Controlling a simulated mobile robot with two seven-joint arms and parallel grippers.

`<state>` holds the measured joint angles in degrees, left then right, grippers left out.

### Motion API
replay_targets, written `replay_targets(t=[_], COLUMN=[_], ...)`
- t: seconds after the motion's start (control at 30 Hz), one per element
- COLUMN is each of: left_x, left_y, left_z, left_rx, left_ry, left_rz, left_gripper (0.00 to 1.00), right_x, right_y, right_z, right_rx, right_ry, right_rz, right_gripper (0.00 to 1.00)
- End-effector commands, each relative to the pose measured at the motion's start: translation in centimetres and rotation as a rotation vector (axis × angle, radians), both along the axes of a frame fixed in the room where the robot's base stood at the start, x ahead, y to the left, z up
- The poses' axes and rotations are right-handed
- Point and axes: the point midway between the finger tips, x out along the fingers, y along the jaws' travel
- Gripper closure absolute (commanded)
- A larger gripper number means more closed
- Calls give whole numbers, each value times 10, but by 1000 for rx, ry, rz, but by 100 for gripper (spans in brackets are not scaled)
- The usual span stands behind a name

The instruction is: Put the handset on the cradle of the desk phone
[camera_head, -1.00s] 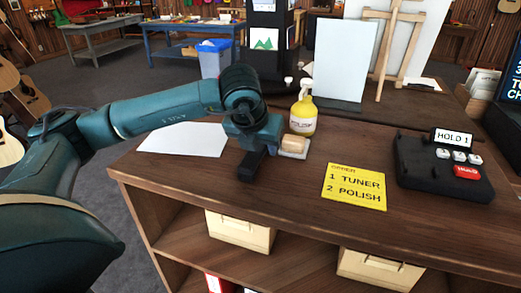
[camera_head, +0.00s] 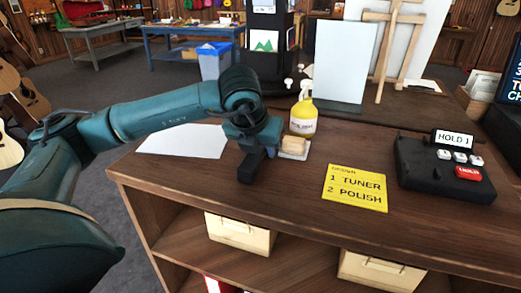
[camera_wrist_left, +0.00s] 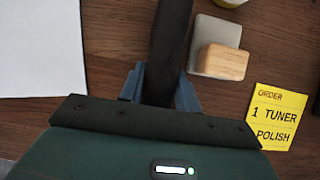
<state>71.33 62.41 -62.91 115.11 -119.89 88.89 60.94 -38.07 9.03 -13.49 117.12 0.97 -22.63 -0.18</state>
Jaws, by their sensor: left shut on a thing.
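My left gripper (camera_head: 254,150) is over the desk at the left. It is shut on the black handset (camera_head: 250,167), whose near end shows below the fingers. In the left wrist view the handset (camera_wrist_left: 169,45) runs up between the two blue-grey fingers of my gripper (camera_wrist_left: 160,88). I cannot tell whether the handset touches the desk. The black desk phone (camera_head: 440,172) sits at the right of the desk. It has a "HOLD 1" display, several pale buttons and a red button. My right gripper is not in view.
A yellow order card (camera_head: 355,187) lies between the handset and the phone. A wooden block (camera_head: 294,144) on a grey pad (camera_head: 289,155) is right beside the gripper. A yellow spray bottle (camera_head: 304,115) stands behind. White paper (camera_head: 182,140) lies at left. The desk's front edge is close.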

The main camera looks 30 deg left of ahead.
Motion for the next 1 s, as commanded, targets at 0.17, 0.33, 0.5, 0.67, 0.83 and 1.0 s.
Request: replay_targets(t=[0.17, 0.33, 0.5, 0.67, 0.83, 1.0], left_x=[0, 0, 0, 2, 1, 1], left_y=[0, 0, 1, 0, -1, 0], left_z=[0, 2, 12, 43, 78, 100], left_rx=[0, 0, 1, -3, -3, -1], left_ry=[-1, -1, -2, -9, -7, -4], left_rz=[1, 1, 1, 2, 1, 1], left_gripper=[98, 98, 98, 98, 98, 98], right_x=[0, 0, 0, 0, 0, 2], right_y=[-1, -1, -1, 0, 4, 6], right_z=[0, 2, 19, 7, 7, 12], right_rx=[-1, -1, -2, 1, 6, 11], right_ry=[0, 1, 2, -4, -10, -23], right_rz=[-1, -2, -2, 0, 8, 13], right_gripper=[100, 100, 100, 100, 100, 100])
